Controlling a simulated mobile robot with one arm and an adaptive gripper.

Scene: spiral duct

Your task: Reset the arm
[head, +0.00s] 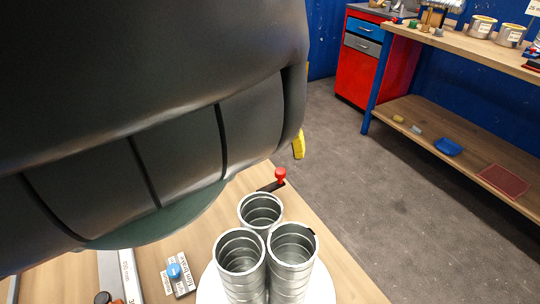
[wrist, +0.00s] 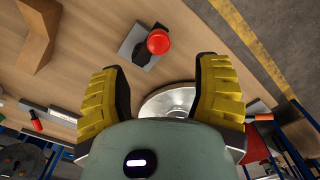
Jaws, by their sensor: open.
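My gripper (wrist: 160,100) shows in the wrist view with its two yellow ridged fingers spread apart. Nothing is between the fingertips. A round metal piece (wrist: 168,101) lies beyond and below the fingers, partly hidden by my gripper's body. Three spiral metal duct pieces (head: 265,210) stand upright in a cluster on a white round base (head: 207,288) at the bottom centre.
A red-knobbed item (head: 280,176) sits at the wooden table's edge; a red knob (wrist: 159,41) also shows in the wrist view. A small block with a blue knob (head: 175,271) lies left of the ducts. A workbench (head: 470,45) and red cabinet (head: 357,70) stand across open grey floor.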

